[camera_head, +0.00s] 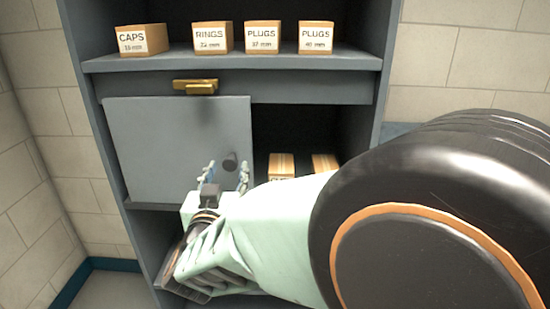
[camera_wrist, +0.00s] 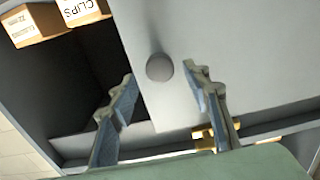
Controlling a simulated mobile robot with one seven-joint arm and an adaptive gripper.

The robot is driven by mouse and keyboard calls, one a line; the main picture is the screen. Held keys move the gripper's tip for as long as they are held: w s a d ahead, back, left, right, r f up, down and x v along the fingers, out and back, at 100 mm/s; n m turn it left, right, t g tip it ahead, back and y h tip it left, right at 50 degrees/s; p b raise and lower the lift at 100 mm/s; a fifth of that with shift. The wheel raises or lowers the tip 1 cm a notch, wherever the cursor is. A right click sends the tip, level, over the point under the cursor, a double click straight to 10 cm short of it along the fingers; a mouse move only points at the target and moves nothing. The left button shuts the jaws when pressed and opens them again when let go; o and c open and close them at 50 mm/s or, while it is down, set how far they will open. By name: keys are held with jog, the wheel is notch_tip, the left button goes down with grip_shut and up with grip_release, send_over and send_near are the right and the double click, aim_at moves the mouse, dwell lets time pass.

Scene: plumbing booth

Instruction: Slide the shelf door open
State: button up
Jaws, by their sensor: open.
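The shelf door (camera_head: 150,140) is a flat grey panel covering the left part of the middle compartment; the right part stands uncovered. A round dark knob (camera_head: 229,161) sits near the door's lower right edge. My gripper (camera_head: 225,171) is at the knob, with its two fingers spread. In the wrist view the door (camera_wrist: 225,45) fills the right, and the knob (camera_wrist: 159,67) shows between and slightly beyond the open fingertips (camera_wrist: 158,73). Whether a finger touches the knob or door cannot be told. My arm hides the lower right of the compartment.
Two boxes (camera_head: 281,165) (camera_head: 325,162) stand in the uncovered part; one reads CLIPS in the wrist view (camera_wrist: 82,10). A brass handle (camera_head: 195,87) juts out above the door. Several labelled boxes, including CAPS (camera_head: 142,40), line the shelf above (camera_head: 235,63).

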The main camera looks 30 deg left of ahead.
jog(key=v, duration=0.7)
jog(key=shift+s, duration=0.3)
jog(key=shift+w+d, duration=0.1)
jog(key=shift+d, duration=0.1)
